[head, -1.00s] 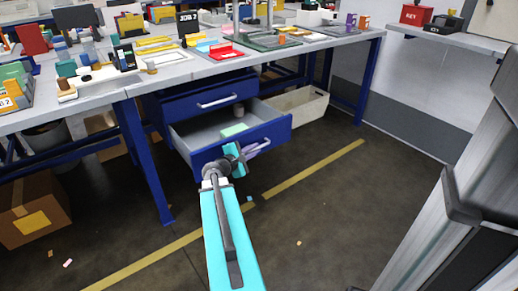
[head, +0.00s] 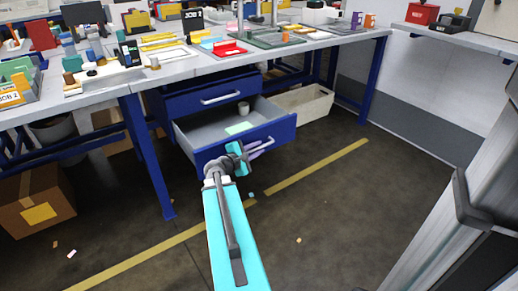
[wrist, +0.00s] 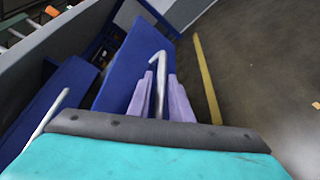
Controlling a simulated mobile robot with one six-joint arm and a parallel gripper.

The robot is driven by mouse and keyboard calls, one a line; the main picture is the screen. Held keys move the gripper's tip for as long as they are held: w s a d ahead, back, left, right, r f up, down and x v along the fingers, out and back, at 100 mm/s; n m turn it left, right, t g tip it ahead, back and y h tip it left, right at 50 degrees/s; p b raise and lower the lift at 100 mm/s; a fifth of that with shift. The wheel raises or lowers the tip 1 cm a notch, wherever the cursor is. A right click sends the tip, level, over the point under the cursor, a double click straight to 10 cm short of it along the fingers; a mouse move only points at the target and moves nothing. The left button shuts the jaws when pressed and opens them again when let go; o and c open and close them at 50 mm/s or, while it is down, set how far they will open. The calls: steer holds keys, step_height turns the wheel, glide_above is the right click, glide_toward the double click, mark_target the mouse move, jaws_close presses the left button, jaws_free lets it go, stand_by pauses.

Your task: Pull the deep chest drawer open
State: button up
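The deep chest drawer (head: 222,154) is the lower blue drawer under the workbench. It stands well out from the chest, with its grey inside in view. Its pale bar handle (head: 262,144) is on the front and also shows in the wrist view (wrist: 155,50). My gripper (head: 254,150) is at this handle. In the wrist view its two lavender fingers (wrist: 162,90) stand on either side of the bar, close to it, and appear shut on it. A white cup (head: 243,108) and a flat pale green block (head: 238,128) are inside the drawer.
A shallower blue drawer (head: 200,103) above is shut. A beige bin (head: 305,103) stands to the right of the chest. A bench leg (head: 147,155) is at the left, with a cardboard box (head: 38,200) beyond. The floor (head: 330,215) in front is mostly clear, with small scraps.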

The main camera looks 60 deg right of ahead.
steer(key=shift+a, duration=0.15)
steer(key=p+v, duration=0.2)
steer(key=v, duration=0.3)
steer(key=shift+a+r, duration=0.25)
steer(key=shift+a, duration=0.1)
steer(key=p+v, duration=0.7)
steer(key=p, duration=0.5)
steer(key=shift+a+p, duration=0.3)
steer(key=shift+a, duration=0.1)
steer(key=shift+w, duration=0.1)
stand_by(0.5)
